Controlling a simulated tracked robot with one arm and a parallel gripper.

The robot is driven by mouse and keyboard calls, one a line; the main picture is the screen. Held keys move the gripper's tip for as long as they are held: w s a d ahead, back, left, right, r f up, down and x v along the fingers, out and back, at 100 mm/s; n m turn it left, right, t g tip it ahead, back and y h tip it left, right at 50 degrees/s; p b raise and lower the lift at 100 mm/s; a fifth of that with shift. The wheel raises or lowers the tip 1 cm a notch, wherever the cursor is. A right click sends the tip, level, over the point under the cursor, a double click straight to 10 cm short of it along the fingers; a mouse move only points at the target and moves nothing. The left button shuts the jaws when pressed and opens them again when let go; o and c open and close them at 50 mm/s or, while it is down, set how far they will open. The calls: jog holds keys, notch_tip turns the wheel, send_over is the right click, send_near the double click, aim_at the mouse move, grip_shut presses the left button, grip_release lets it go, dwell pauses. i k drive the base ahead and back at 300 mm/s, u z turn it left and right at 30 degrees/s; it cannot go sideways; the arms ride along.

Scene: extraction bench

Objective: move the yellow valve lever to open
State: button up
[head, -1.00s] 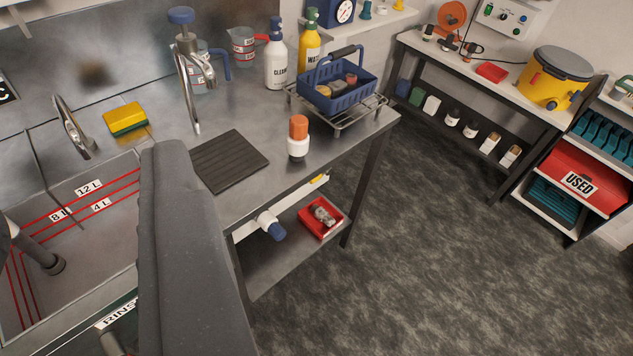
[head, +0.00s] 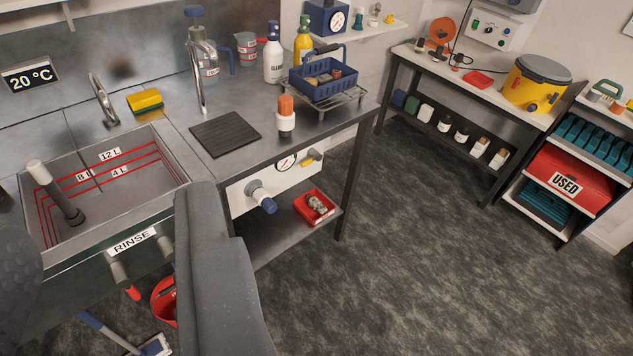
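A small yellow lever (head: 308,162) shows on the white panel (head: 240,198) under the front edge of the steel bench. It sits right of a round gauge (head: 287,161). It is small here, so I cannot tell its exact setting. A grey pipe stub with a blue end (head: 266,204) sticks out of the same panel, lower left of the lever. My gripper is not in view. My grey arm link fills the bottom centre, left of and nearer than the panel.
The steel bench holds a dark ribbed mat (head: 226,134), an orange-capped bottle (head: 286,119) and a blue basket (head: 324,81) on a rack. A red tray (head: 315,207) sits on the shelf below. The sink (head: 165,176) is left. The floor (head: 400,250) at right is clear.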

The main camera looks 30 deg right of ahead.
aim_at(315, 156)
jog(key=z, duration=0.15)
jog(key=k, duration=0.1)
jog(key=z, duration=0.45)
jog(key=i, duration=1)
jog(key=u, duration=0.05)
